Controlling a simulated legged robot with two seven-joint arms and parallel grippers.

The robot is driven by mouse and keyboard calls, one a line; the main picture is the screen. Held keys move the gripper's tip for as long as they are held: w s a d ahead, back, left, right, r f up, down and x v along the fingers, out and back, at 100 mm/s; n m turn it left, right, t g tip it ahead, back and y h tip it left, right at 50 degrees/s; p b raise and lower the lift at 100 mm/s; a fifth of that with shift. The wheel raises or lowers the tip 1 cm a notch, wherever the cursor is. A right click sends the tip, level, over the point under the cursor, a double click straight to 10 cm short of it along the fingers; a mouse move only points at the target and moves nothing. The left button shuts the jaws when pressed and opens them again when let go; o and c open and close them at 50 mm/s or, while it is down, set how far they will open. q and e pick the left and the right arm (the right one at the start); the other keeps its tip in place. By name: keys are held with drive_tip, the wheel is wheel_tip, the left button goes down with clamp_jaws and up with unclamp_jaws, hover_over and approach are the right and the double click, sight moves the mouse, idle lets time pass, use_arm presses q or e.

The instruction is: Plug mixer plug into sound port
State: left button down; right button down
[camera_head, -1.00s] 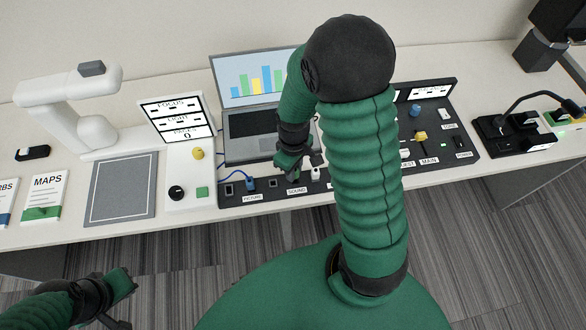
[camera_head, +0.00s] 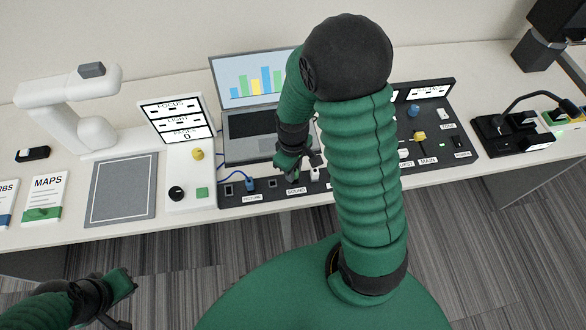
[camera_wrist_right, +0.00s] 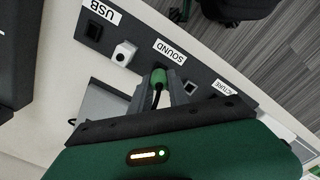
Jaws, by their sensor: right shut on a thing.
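My right gripper (camera_head: 290,172) is low over the front strip of the black panel, by the SOUND label (camera_head: 296,190). In the right wrist view it (camera_wrist_right: 162,92) is shut on the green mixer plug (camera_wrist_right: 160,77), whose dark cable runs back between the fingers. The plug is in line with the SOUND label (camera_wrist_right: 169,50). The sound port is hidden beneath the plug and fingers, so I cannot tell whether the plug is seated. My left gripper (camera_head: 124,303) is open and empty at lower left, away from the desk.
A white connector (camera_wrist_right: 124,52) stands beside the plug on the USB side. An empty socket (camera_wrist_right: 190,87) lies on its other side. A blue plug (camera_head: 250,184) sits by the PICTURE label. A laptop (camera_head: 250,125) is behind my gripper. My right arm hides the panel's middle.

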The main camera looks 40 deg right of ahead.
drive_tip(key=shift+p, duration=0.4)
idle(0.4)
drive_tip(key=shift+f+b, duration=0.7)
drive_tip(key=shift+f, duration=0.25)
drive_tip(key=c, duration=1.2)
unclamp_jaws()
drive_tip(key=shift+o, duration=0.2)
drive_tip(key=shift+r, duration=0.1)
wheel_tip(320, 180, up, 16)
drive_tip(key=p, duration=0.3)
drive_tip(key=shift+r, duration=0.25)
